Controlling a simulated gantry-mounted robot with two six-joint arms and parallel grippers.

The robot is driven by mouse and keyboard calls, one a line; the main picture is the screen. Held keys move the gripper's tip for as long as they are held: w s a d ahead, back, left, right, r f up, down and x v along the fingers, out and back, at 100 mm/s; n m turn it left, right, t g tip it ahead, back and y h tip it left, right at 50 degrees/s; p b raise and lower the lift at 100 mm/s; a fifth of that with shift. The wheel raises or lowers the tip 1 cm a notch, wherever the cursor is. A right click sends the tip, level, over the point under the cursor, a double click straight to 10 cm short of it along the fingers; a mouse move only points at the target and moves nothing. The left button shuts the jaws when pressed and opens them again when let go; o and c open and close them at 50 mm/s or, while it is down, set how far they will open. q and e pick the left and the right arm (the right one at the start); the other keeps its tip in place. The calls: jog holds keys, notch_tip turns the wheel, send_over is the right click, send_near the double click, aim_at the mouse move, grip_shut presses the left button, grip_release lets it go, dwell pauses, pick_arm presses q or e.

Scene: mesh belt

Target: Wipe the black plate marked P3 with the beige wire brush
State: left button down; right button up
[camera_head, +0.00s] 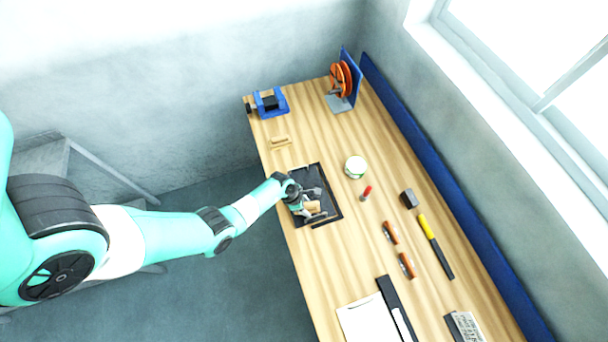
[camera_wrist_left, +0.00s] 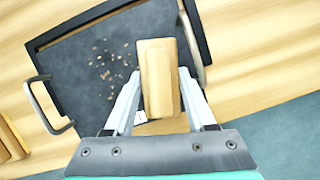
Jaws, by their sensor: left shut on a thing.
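The black plate (camera_head: 309,180) lies on the wooden table, with a raised dark rim and a metal handle at each of two sides. In the left wrist view the plate (camera_wrist_left: 75,65) carries a scatter of small brown crumbs left of the brush. A small white label shows beside the left finger, its marking unreadable. My left gripper (camera_head: 303,206) is over the plate and shut on the beige brush (camera_wrist_left: 158,75), whose wooden block sits between both fingers. The brush's bristles are hidden, so I cannot tell whether it touches the plate. My right gripper is out of view.
A small beige wooden object (camera_head: 280,142) and a blue-black device (camera_head: 269,103) lie beyond the plate. A white-green round item (camera_head: 355,167), a red-handled tool (camera_head: 366,193) and orange-handled tools (camera_head: 390,232) lie to the right. A clipboard (camera_head: 368,320) is nearer.

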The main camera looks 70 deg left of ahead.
pick_arm(q)
jog(key=shift+s+d+r, duration=0.1)
jog(key=shift+d, duration=0.55)
jog(key=shift+w+f, duration=0.3)
jog(key=shift+w, duration=0.65)
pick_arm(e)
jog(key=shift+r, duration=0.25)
pick_arm(q)
jog(key=shift+w+a, duration=0.1)
jog(key=shift+a, duration=0.3)
jog(key=shift+w+a+r+b, duration=0.1)
jog(key=shift+a+b, duration=0.4)
jog(key=shift+a, duration=0.85)
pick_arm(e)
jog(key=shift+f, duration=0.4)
